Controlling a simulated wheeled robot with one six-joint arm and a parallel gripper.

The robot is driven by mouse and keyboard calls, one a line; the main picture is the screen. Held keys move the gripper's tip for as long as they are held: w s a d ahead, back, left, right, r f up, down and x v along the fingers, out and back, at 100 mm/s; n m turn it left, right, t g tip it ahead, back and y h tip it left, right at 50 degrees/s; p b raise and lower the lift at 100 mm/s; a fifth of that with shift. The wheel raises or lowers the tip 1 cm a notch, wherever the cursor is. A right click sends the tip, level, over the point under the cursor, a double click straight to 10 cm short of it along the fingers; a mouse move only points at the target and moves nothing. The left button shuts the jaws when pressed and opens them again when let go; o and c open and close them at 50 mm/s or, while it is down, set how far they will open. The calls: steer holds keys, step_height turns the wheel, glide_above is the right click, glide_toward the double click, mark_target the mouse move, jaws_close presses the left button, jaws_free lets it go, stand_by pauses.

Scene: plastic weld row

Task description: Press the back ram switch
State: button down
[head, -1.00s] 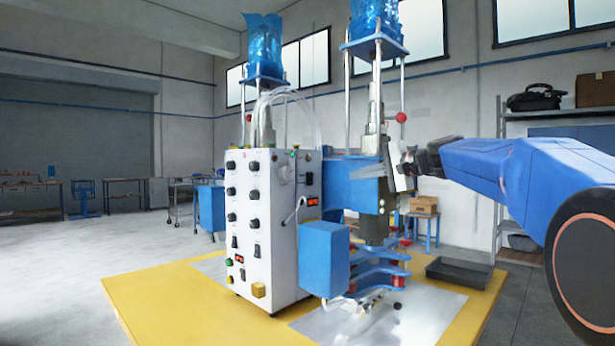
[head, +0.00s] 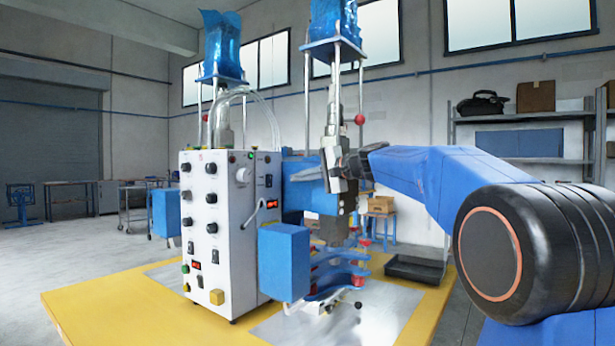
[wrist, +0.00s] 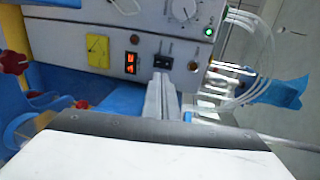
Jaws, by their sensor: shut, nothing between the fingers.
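The white control box (head: 222,250) stands left of centre in the head view. In the wrist view its side panel (wrist: 147,45) fills the upper part and carries a black rocker switch (wrist: 164,55), between a red-lit display and a small round knob. A dark switch also shows on that side in the head view (head: 268,181). No label is readable, so I cannot confirm which is the back ram switch. My gripper (wrist: 162,76) is shut and empty, its tips just below the rocker in the picture; contact cannot be told. In the head view it points left towards the panel.
The red-lit display (wrist: 131,62), a yellow plate (wrist: 97,50) and a green-lit button (wrist: 209,32) lie near the switch. Clear hoses (wrist: 250,60) run at the right. The blue ram block (head: 300,200) is close to my gripper. A yellow platform (head: 100,318) carries the machine.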

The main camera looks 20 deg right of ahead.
mark_target(271, 178)
steer(key=x, duration=0.6)
steer(key=shift+w+a+r, duration=0.45)
steer(key=shift+w+a, duration=0.3)
steer(key=shift+w, duration=0.15)
